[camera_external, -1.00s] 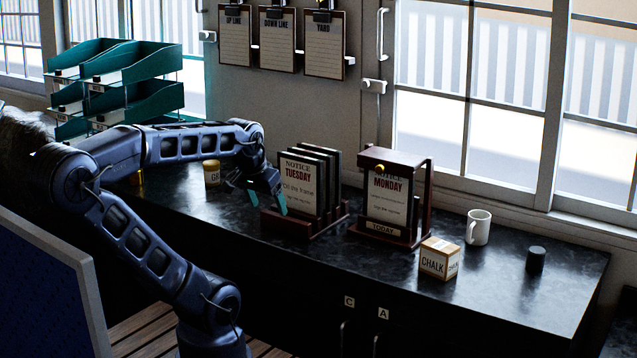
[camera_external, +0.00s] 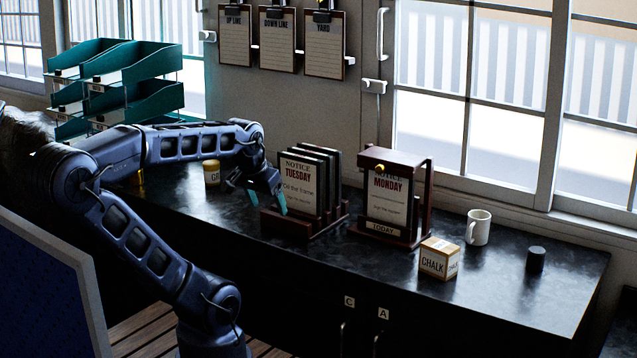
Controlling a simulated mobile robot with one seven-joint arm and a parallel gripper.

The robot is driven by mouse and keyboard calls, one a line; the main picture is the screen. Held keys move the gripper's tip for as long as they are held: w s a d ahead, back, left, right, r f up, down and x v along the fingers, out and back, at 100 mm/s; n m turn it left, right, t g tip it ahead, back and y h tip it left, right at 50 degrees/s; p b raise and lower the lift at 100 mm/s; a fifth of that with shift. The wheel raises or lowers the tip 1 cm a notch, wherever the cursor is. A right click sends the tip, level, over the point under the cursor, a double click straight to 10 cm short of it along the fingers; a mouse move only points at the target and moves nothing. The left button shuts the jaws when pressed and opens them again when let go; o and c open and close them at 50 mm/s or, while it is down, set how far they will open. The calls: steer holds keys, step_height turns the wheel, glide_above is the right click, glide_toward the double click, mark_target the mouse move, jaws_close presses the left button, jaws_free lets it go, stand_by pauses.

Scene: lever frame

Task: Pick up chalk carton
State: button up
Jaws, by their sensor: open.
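The chalk carton (camera_external: 438,260), a small tan and white box lettered CHALK, stands upright on the dark counter (camera_external: 500,295), right of centre near the front edge. My gripper (camera_external: 268,202) has teal fingertips and points down, well to the left of the carton. It is open, with nothing seen between its fingers. It is just left of the rack of notice boards (camera_external: 300,190); I cannot tell whether it touches the rack.
A wooden frame with the Monday notice (camera_external: 388,200) stands between my gripper and the carton. A white mug (camera_external: 478,228) and a dark cylinder (camera_external: 536,259) are right of the carton. A yellow-labelled tin (camera_external: 211,172) and teal trays (camera_external: 125,65) are at left.

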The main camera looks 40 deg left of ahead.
steer(key=shift+o, duration=0.2)
steer(key=shift+w, duration=0.1)
steer(key=n+g+h, duration=0.4)
steer(key=n+g, duration=0.1)
steer(key=n, duration=1.1)
glide_above(436, 243)
steer(key=a, duration=0.3)
steer(key=f, duration=0.3)
steer(key=shift+w+d+f, duration=0.25)
steer(key=shift+w, duration=0.05)
steer(key=shift+d+f+h, duration=0.15)
steer(key=shift+f+h, duration=0.15)
steer(key=x, duration=0.4)
steer(key=shift+s+d+f, duration=0.1)
steer(key=shift+s+f, duration=0.05)
steer(key=shift+f, duration=0.2)
steer(key=shift+d+x, duration=0.15)
steer(key=shift+x, duration=1.15)
steer(key=shift+d+x, duration=0.15)
steer(key=shift+x, duration=1.2)
steer(key=shift+s+r, duration=0.15)
steer(key=shift+s, duration=0.05)
steer(key=c, duration=1.2)
